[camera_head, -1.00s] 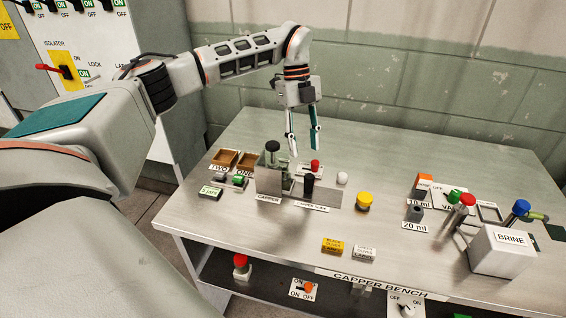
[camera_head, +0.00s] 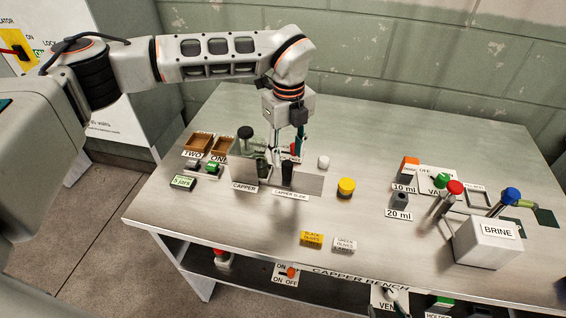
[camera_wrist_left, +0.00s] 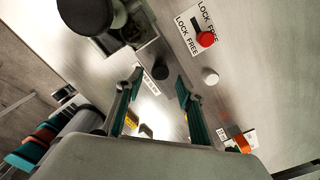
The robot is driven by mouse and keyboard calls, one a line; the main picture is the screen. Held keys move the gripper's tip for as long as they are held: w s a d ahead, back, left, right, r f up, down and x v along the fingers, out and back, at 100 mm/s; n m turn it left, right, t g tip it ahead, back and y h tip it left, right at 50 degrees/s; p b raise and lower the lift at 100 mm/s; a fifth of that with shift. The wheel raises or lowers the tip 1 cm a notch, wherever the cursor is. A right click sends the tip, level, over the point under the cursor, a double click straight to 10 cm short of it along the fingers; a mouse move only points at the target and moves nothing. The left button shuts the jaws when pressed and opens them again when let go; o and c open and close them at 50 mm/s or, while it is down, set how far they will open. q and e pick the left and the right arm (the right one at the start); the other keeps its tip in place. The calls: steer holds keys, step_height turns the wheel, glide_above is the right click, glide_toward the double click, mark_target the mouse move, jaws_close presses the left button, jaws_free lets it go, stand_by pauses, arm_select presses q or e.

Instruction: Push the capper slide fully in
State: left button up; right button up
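The capper (camera_head: 243,172) is a grey block with a black-topped post near the left of the bench. The capper slide (camera_head: 309,184) is a grey plate to its right, with an upright black handle (camera_head: 287,173) and a label in front. My left gripper (camera_head: 288,155) hangs low behind the handle in the head view, partly hidden by it. In the left wrist view, its two teal-padded fingers (camera_wrist_left: 159,80) are apart, and the black handle (camera_wrist_left: 160,71) shows between their tips. I cannot tell whether they touch it. My right gripper is not in view.
A red knob on a LOCK/FREE plate (camera_wrist_left: 206,39) and a white knob (camera_head: 323,162) stand close to the gripper. A yellow-topped button (camera_head: 346,187) stands to the right. Wooden trays (camera_head: 199,143) lie left.

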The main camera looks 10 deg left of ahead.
mark_target(287, 163)
arm_select(q)
steer(key=shift+f, duration=2.55)
jaws_close()
